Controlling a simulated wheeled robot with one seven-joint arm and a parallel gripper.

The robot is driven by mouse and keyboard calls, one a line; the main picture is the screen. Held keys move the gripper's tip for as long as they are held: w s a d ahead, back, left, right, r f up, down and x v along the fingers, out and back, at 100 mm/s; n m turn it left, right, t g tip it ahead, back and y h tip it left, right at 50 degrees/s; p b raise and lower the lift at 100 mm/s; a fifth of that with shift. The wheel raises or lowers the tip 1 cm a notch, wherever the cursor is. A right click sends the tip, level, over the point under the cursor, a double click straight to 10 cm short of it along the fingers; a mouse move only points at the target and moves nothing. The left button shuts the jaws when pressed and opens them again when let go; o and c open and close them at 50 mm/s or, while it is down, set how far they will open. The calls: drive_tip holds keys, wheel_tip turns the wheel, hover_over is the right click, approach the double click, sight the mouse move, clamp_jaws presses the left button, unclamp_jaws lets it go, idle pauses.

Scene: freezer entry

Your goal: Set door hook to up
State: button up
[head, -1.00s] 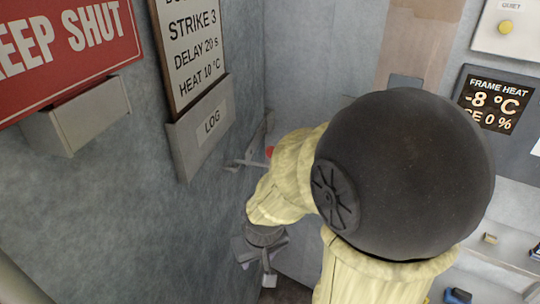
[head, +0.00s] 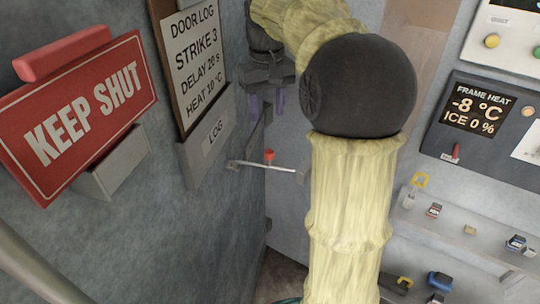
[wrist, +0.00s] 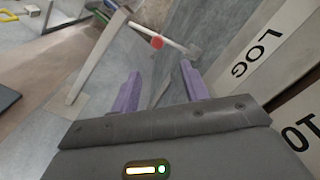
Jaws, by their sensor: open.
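The door hook (head: 265,166) is a thin pale metal bar with a red knob on it. It lies roughly level, running from the left wall toward the door edge beside my arm. In the wrist view the hook (wrist: 172,45) and its red knob show beyond my fingertips. My gripper (head: 265,108) is above the hook in the head view, with its two purple fingers pointing down. It is open and empty, and its fingers (wrist: 160,82) look apart from the hook. My arm stands close to the bar's right end.
A log box (head: 207,138) and door log board (head: 193,55) are on the left wall, close to my gripper. A red KEEP SHUT sign (head: 85,115) is further left. A shelf (head: 455,235) with small items and a frame heat panel (head: 485,110) are at right.

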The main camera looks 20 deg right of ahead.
sight(270, 150)
drive_tip(key=shift+d+r, duration=0.3)
drive_tip(key=shift+r, duration=0.55)
drive_tip(key=shift+f, duration=0.1)
wheel_tip(270, 150, down, 17)
drive_tip(key=shift+f+p, duration=0.15)
drive_tip(key=shift+p, duration=0.85)
drive_tip(key=shift+s, duration=0.1)
drive_tip(key=shift+c, duration=0.5)
clamp_jaws()
